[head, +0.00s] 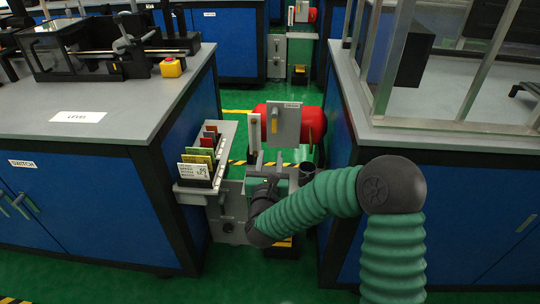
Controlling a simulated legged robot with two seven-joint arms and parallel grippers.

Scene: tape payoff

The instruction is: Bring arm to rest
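My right arm, in a green ribbed sleeve with dark joints, comes in from the lower right and bends left into the gap between the two benches. My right gripper (266,168) is at the end of it, in front of the tape payoff station. It is small and blends with the grey parts behind it, so I cannot tell whether its fingers are open or hold anything. The red roll (315,124) with a grey plate (284,123) stands just behind and above the gripper. My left gripper is not in view.
A rack of cards (197,187) is fixed to the left bench's side, close to my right forearm. The left bench (40,120) carries a machine and a yellow box with a red button (171,67). The right bench (440,120) has a metal frame. Green floor (230,270) is open in front.

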